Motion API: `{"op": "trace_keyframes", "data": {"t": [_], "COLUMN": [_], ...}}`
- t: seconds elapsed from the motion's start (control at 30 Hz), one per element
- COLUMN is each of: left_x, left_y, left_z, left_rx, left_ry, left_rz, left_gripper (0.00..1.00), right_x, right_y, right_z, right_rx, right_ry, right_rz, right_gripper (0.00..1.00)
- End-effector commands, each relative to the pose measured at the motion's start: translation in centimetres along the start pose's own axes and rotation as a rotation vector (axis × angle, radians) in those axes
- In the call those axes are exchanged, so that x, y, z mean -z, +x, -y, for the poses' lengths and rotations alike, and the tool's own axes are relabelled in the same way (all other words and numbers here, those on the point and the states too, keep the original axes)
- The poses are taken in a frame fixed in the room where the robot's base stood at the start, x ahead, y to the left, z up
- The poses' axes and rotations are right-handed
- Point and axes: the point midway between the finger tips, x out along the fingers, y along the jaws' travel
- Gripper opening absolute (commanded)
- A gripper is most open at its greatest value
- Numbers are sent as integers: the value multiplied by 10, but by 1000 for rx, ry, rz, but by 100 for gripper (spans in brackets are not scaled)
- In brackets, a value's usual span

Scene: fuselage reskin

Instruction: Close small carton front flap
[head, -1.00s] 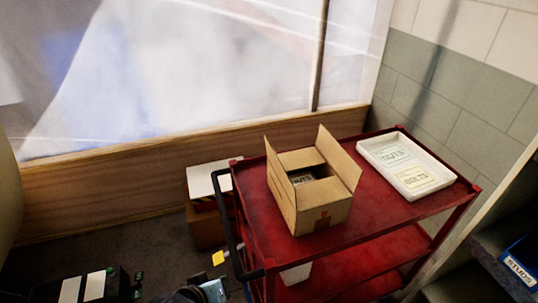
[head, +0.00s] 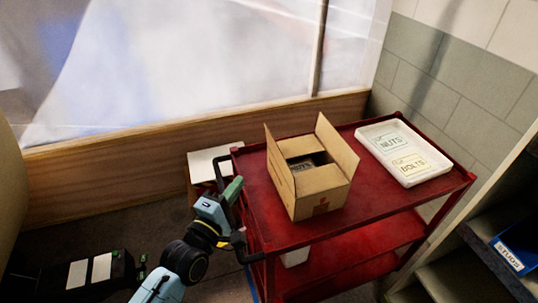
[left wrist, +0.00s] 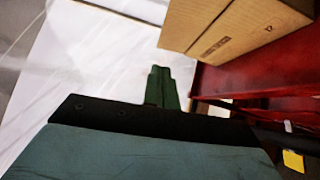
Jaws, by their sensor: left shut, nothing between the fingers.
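The small carton (head: 320,202) stands on the red cart's top shelf, and part of it shows in the left wrist view (left wrist: 225,30). Its left flap (head: 279,160) and right flap (head: 338,155) stand up. The near flap (head: 318,178) looks folded flat across the top. A gap behind it shows a dark item with a label inside. My left gripper (head: 233,188) is at the cart's left end, left of the carton and apart from it. Its green fingers (left wrist: 162,88) are shut and empty. My right gripper is not in view.
The red cart (head: 255,205) has a black handle (head: 236,240) at its left end, close to my left gripper. A white tray (head: 408,180) with NUTS and BOLTS labels sits at the back right. A blue STUDS bin (head: 515,255) is on the right shelf.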

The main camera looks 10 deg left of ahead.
Motion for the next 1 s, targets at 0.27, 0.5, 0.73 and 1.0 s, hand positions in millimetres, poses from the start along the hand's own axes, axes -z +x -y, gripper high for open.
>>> {"op": "trace_keyframes", "data": {"t": [0.27, 0.5, 0.73, 1.0], "left_x": [0, -5, -25, -29], "left_y": [53, 98, 116, 120], "left_z": [-1, 0, 0, 0], "left_rx": [-1, 2, 2, 2], "left_ry": [4, 1, 3, 4], "left_rz": [0, 1, 0, 0], "left_gripper": [0, 0, 0, 0], "right_x": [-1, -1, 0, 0], "right_y": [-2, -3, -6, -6], "right_z": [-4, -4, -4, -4], "right_rx": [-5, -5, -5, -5], "right_ry": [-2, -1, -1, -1], "right_rz": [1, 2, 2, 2], "right_gripper": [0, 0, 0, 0]}}
